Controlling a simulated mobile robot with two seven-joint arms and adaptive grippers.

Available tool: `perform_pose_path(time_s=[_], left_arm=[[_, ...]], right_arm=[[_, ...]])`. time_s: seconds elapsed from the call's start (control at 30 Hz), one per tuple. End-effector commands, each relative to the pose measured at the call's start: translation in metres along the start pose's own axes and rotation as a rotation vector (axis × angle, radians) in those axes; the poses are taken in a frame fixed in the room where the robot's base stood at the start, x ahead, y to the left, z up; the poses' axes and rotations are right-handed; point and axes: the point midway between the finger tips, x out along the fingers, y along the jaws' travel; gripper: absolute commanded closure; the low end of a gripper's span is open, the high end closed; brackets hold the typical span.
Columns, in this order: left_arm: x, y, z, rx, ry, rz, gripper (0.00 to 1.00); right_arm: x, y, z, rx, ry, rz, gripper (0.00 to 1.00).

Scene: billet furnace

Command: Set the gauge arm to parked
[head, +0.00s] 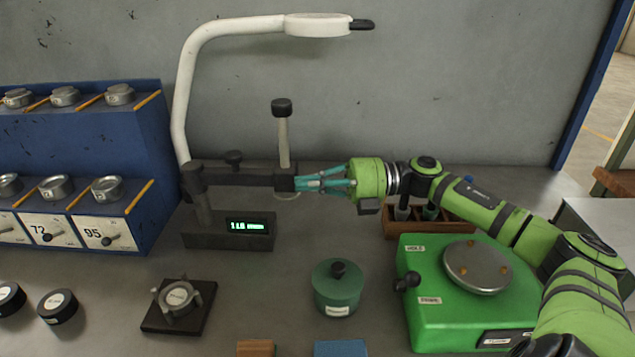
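The gauge arm (240,178) is a dark horizontal bar. It reaches right from a post on a dark base with a lit green display (247,226) that seems to read 11.6 mm. A pale upright stem with a black knob (281,107) rises near its right end. My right gripper (298,184) comes in from the right at the height of the bar. Its teal fingers lie close together and meet the bar's end block. The block covers the tips, so I cannot tell whether they grip it. My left gripper is not in view.
A white lamp (318,25) arches overhead. A blue rack (155,165) with metal cups stands left. In front are a dark fixture (178,302) and a green lidded pot (337,287). A green machine (415,310) sits under my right arm, with a wooden tray (393,225) behind it.

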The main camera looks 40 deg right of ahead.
Motion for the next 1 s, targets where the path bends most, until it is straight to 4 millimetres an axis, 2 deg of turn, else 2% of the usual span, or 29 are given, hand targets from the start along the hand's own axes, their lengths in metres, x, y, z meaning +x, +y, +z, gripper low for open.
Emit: perform_pose_path(time_s=[0.07, 0.6, 1.0], left_arm=[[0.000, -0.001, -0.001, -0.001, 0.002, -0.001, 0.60], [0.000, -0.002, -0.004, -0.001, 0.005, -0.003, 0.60], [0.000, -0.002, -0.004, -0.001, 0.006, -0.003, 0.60]], right_arm=[[-0.008, 0.003, 0.007, -0.004, -0.027, 0.001, 1.00], [-0.064, 0.001, -0.002, -0.001, -0.005, -0.004, 1.00], [-0.072, 0.002, -0.004, -0.004, 0.000, -0.004, 1.00]])
